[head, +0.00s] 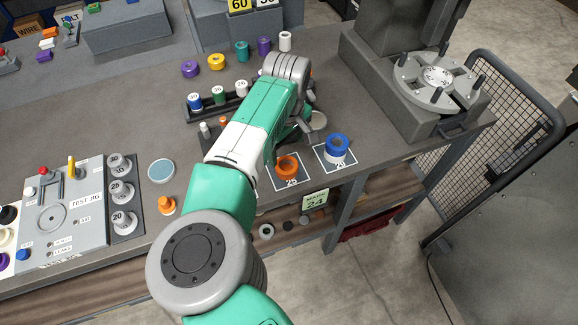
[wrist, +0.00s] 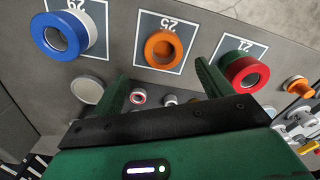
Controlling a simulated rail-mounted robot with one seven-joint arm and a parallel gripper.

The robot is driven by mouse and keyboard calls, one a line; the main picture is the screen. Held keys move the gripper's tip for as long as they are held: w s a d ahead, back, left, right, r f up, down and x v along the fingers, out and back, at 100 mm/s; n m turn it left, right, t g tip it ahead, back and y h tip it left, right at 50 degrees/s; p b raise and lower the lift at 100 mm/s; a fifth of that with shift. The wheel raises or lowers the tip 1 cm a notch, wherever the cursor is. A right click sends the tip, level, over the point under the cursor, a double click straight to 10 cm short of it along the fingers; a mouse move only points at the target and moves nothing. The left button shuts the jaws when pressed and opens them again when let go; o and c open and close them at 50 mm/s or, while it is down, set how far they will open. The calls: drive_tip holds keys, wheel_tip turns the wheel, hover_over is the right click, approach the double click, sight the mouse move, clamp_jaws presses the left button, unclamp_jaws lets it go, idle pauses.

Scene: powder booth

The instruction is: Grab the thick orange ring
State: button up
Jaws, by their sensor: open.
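The thick orange ring (head: 287,175) sits on a white-outlined square marked 25 on the bench, just in front of my arm. In the wrist view the orange ring (wrist: 150,52) lies beyond my fingertips, between their lines and apart from both. My gripper (wrist: 162,80) is open, with nothing between its two green fingers. In the head view the arm hides much of the gripper.
A blue ring on a white one (head: 337,146) stands on the square to the right. In the wrist view, a red ring on a green one (wrist: 266,76) stands close beside one finger. A grey round disc (wrist: 87,91) lies near the other. The bench edge runs close in front.

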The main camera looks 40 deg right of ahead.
sight(287, 169)
drive_tip(key=f, duration=0.2)
drive_tip(key=f+b, duration=0.1)
drive_tip(key=f, duration=0.4)
drive_tip(key=shift+s+a, duration=0.3)
drive_tip(key=shift+a, duration=0.1)
drive_tip(key=shift+r, duration=0.1)
